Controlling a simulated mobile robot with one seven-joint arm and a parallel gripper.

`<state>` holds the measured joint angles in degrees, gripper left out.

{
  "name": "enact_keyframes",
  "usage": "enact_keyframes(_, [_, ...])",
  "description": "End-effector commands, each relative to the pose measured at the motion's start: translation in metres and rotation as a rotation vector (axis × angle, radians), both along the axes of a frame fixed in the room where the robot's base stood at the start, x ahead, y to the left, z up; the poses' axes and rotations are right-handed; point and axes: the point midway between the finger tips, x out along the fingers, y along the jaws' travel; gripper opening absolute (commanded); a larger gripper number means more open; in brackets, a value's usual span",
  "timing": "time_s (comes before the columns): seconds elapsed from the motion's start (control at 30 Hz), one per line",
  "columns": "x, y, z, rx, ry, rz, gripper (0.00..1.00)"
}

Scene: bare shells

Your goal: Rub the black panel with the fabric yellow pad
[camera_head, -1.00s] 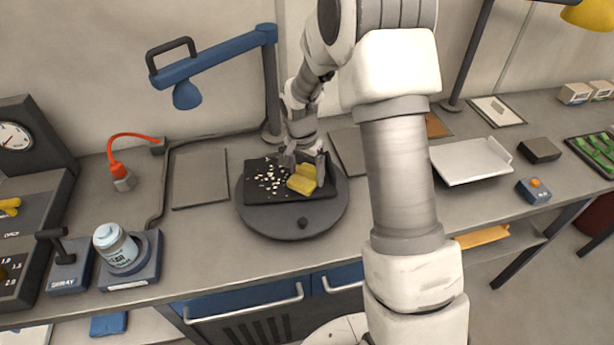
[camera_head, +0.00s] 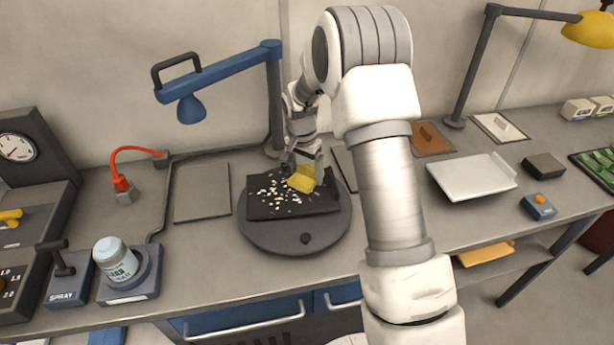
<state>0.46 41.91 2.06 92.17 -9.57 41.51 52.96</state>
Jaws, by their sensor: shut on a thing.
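The black panel (camera_head: 262,208) lies on a round dark turntable (camera_head: 290,242) on the bench. Several pale crumbs are scattered over the panel, mostly on its left and middle parts. My gripper (camera_head: 303,174) is over the back middle of the panel, shut on the yellow pad (camera_head: 302,180). The pad looks tilted, with its lower edge at or just above the panel. I cannot tell whether it touches. My own arm hides the bench to the right of the turntable.
A blue lamp (camera_head: 215,72) reaches over the bench at back left. A flat grey plate (camera_head: 202,192) lies left of the turntable. A jar (camera_head: 116,260) stands on a blue-grey base at front left. A white tray (camera_head: 472,178) lies right of my arm.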

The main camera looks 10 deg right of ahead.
Motion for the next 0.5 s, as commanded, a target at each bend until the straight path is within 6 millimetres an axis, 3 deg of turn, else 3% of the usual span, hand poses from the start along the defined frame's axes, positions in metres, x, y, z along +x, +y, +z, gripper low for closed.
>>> enact_keyframes(0.5, [0.031, -0.003, -0.003, 0.000, 0.000, 0.000, 0.42])
